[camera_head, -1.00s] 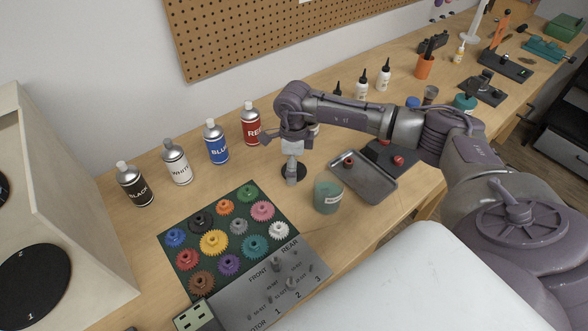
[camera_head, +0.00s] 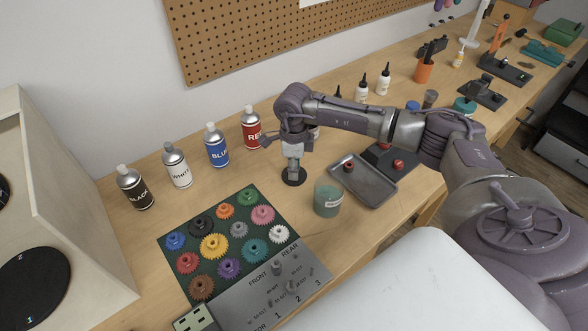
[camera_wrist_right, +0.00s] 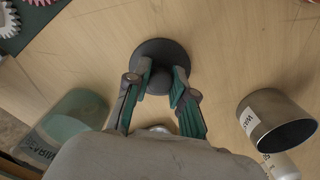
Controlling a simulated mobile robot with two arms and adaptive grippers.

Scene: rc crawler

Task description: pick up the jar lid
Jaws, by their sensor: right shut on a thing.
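The jar lid is a dark round disc (camera_head: 293,179) with a small knob, in the middle of the bench in the head view. It also shows in the right wrist view (camera_wrist_right: 152,48). My right gripper (camera_head: 293,167) is above the lid, and its green-padded fingers (camera_wrist_right: 160,80) are closed around the knob. I cannot tell whether the lid is clear of the bench. The green jar (camera_head: 327,200) stands just right of the lid and shows at the left in the wrist view (camera_wrist_right: 72,118). My left gripper is not in view.
A grey tray (camera_head: 372,188) lies right of the jar. Paint bottles, such as the blue one (camera_head: 217,148), stand along the back left. A green mat with coloured gears (camera_head: 214,246) and a grey selector panel (camera_head: 262,295) are in front. A metal cup (camera_wrist_right: 276,120) shows in the wrist view.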

